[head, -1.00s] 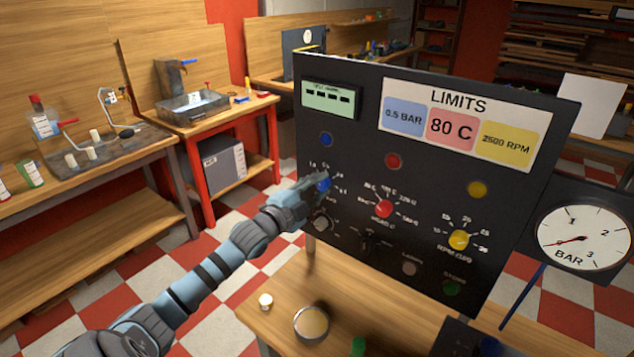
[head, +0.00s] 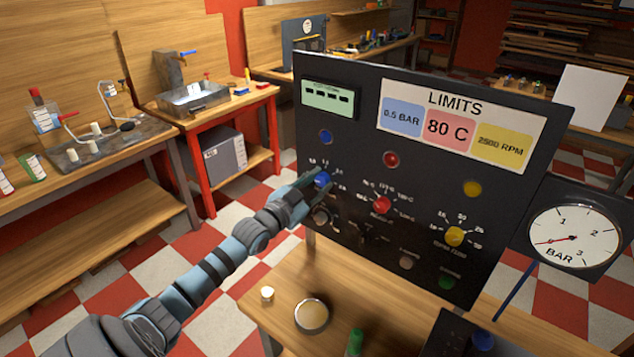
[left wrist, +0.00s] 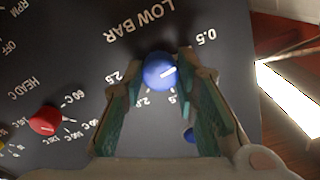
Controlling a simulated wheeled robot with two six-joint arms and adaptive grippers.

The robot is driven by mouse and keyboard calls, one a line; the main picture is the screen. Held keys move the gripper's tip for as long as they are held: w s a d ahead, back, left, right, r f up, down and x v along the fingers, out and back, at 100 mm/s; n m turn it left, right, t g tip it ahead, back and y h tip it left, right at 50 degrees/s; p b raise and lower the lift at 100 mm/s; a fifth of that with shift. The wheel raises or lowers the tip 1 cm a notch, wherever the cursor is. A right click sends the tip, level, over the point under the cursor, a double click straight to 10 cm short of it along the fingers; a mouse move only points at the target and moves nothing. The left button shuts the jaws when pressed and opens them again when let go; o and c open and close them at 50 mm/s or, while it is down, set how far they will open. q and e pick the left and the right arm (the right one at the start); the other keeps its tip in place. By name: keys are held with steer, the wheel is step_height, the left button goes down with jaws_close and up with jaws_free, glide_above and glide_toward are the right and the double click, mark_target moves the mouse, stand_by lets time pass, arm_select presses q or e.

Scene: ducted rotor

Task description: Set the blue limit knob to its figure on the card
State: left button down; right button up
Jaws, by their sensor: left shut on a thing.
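The blue limit knob (head: 321,180) is on the dark upright panel (head: 345,110), under a blue lamp. It also shows in the left wrist view (left wrist: 158,72), where its white pointer line aims right and slightly up, toward the 0.5 side of the scale. My left gripper (left wrist: 160,65) is shut on the knob, one finger on each side; it also shows in the head view (head: 318,186). The right finger hides part of the scale. The LIMITS card (head: 458,125) reads 0.5 BAR on blue, 80 C on red and 2500 RPM on yellow. My right gripper is out of view.
A red knob (head: 381,204) and a yellow knob (head: 454,237) sit further right on the panel. A BAR gauge (head: 574,238) stands at right. A round tin (head: 311,315) and a green-topped item (head: 355,342) are on the wooden table below.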

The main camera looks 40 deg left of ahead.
mark_target(323, 143)
arm_select(q)
steer(key=shift+r, duration=0.2)
stand_by(0.3)
steer(key=c, duration=1.4)
jaws_free()
steer(key=shift+o, duration=0.8)
steer(key=shift+f, duration=0.15)
step_height(323, 143, up, 10)
steer(key=shift+a+r, duration=0.1)
